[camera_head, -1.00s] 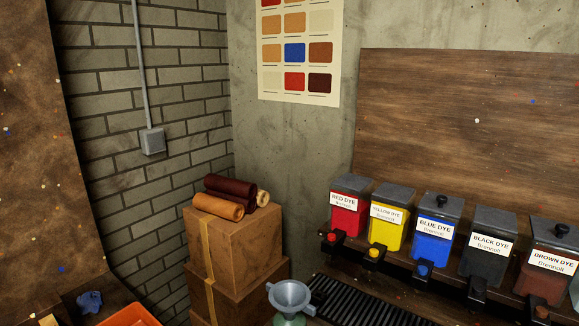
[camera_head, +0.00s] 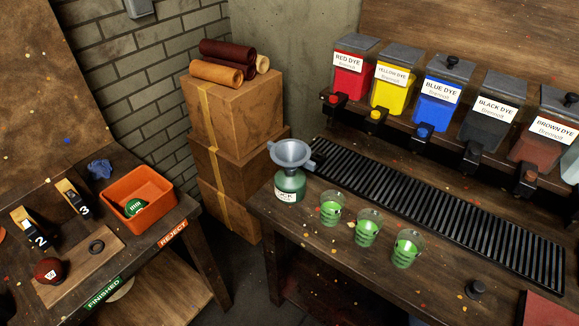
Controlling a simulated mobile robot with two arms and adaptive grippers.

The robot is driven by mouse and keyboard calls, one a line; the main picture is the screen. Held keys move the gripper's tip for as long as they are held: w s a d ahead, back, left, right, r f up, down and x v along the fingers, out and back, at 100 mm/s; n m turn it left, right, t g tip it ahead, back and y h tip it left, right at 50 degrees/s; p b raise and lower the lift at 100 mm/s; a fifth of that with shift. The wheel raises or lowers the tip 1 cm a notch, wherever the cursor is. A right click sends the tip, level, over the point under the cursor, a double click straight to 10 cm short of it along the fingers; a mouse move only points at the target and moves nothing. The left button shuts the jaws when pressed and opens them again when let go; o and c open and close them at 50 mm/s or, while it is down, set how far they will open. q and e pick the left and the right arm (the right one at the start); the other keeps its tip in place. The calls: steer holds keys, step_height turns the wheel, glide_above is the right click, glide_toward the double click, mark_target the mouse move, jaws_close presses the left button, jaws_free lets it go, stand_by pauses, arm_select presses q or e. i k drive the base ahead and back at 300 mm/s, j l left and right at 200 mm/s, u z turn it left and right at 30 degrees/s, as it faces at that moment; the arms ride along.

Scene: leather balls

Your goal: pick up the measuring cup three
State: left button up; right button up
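Three clear measuring cups with green markings stand upright in a slanting row on the right workbench, in front of the black slatted drip tray. The left cup (camera_head: 331,208) is nearest the funnel bottle, the middle cup (camera_head: 367,227) is beside it, and the right cup (camera_head: 406,248) is closest to me. I cannot read any number on them, so I cannot tell which is cup three. Neither of my grippers shows in the view.
A funnel (camera_head: 291,154) sits on a green bottle (camera_head: 290,187) left of the cups. Dye dispensers (camera_head: 437,92) line the back above the drip tray (camera_head: 440,212). An orange bin (camera_head: 160,200) is on the left table. Stacked boxes (camera_head: 240,110) stand between the tables. The bench front is mostly clear.

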mark_target(409, 244)
steer(key=k+l+z, duration=0.15)
steer(key=z, duration=0.2)
steer(key=k+l+z, duration=0.2)
steer(key=z, duration=0.15)
